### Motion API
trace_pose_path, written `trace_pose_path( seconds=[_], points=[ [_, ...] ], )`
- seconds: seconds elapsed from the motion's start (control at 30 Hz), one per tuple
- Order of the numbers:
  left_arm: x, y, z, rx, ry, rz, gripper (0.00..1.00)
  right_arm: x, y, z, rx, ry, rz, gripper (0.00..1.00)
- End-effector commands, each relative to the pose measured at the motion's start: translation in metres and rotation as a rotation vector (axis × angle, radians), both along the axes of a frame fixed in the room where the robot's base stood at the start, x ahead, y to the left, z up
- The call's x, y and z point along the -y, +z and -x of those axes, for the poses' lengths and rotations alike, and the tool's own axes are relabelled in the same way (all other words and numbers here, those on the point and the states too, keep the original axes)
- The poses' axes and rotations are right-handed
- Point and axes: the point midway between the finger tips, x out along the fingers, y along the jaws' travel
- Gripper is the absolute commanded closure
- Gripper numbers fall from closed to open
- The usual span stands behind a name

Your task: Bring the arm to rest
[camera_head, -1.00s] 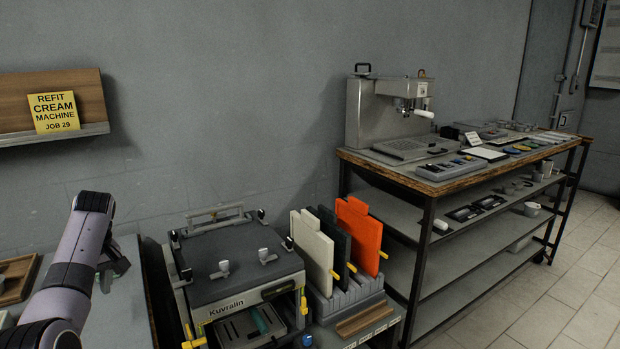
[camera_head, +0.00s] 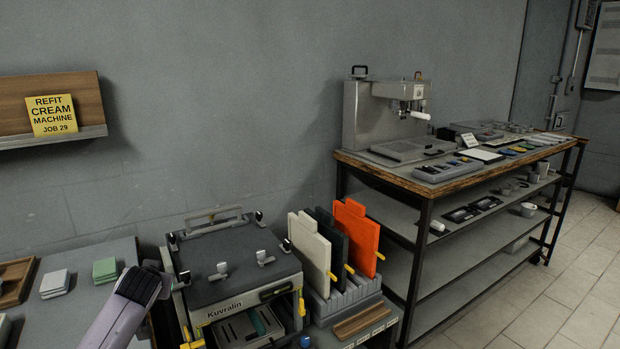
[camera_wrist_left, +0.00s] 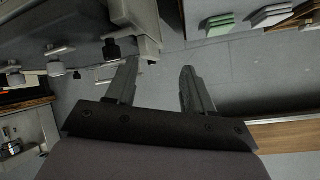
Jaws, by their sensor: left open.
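My left arm (camera_head: 125,305) comes in at the lower left of the head view, low over the grey bench and beside the Kuvralin machine (camera_head: 235,262). Its gripper is mostly hidden behind the wrist there. In the left wrist view my left gripper (camera_wrist_left: 158,88) has its two fingers spread apart, with only grey wall showing between them. The fingers hold nothing. The machine's body and dark knobs (camera_wrist_left: 112,50) show at the upper left of that view, close to one finger. My right gripper is in neither view.
A green block (camera_head: 104,270) and a pale block (camera_head: 55,283) lie on the bench left of my arm. Orange, dark and white boards stand in a grey rack (camera_head: 345,297) right of the machine. A wooden wall shelf (camera_head: 50,98) hangs above. The cream machine (camera_head: 385,115) stands farther right.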

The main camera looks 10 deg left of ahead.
Motion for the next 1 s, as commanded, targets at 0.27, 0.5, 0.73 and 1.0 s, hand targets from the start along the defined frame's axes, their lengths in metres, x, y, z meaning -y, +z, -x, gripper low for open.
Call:
trace_pose_path(
  seconds=[0.27, 0.5, 0.73, 1.0],
  points=[
    [0.047, 0.058, -0.046, 0.329, -0.33, -0.081, 0.47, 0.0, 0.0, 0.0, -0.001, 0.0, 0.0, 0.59],
    [0.079, 0.072, -0.045, 0.503, -0.47, -0.127, 0.47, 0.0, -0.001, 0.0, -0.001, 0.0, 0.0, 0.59],
    [0.118, -0.015, 0.008, 0.395, -0.524, -0.053, 0.47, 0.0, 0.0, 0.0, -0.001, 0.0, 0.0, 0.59],
    [0.169, -0.116, 0.11, 0.244, -0.576, 0.074, 0.47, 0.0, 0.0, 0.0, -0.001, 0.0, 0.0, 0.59]
  ],
)
